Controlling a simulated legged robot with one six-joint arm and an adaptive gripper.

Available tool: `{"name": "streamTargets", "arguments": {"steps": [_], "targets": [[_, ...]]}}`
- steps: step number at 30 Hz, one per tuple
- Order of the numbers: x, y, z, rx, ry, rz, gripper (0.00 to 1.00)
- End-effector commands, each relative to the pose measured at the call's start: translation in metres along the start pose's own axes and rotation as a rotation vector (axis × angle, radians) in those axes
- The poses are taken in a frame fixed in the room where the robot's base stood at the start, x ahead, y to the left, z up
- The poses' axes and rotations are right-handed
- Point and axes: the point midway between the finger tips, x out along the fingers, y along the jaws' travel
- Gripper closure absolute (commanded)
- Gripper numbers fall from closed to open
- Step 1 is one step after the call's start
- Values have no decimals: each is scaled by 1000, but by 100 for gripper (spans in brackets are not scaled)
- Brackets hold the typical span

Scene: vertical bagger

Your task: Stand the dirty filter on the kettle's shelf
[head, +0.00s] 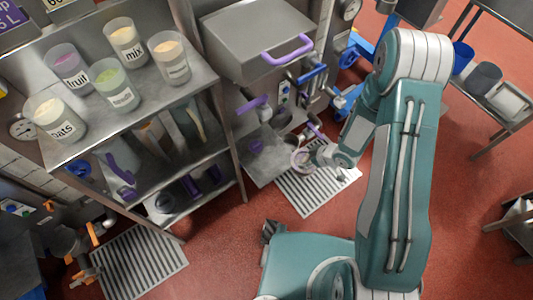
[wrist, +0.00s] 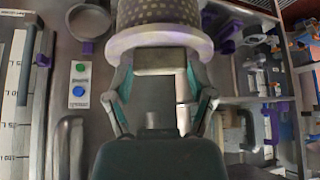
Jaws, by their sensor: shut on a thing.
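The dirty filter (wrist: 160,38) is a grey, finely perforated cylinder with a paler, stained rim, filling the top middle of the wrist view. My gripper (wrist: 163,62) is shut on it, one finger on each side of the near end. Its far end is cut off by the picture. In the head view my gripper (head: 317,157) is at the end of my arm, beside the steel machine with the purple handle; a pale round end there seems to be the filter. I cannot tell for sure which surface is the kettle's shelf; a low steel ledge (head: 262,172) is left of my gripper.
A steel rack (head: 190,92) on the left holds several labelled tubs on top and purple-handled tools below. A lidded steel box (head: 258,42) stands above the ledge. Floor grates (head: 318,190) lie below. A button panel (wrist: 78,82) is left in the wrist view.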

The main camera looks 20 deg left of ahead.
Motion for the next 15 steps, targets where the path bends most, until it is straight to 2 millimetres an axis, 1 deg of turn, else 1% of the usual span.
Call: {"name": "streamTargets", "arguments": {"steps": [1,5,11,15], "targets": [[4,-8,0,-28,-2,-20,82],[14,-15,-3,-60,0,-36,82],[49,-20,-26,-59,3,-37,82],[76,-23,-44,-58,3,-36,82]]}}
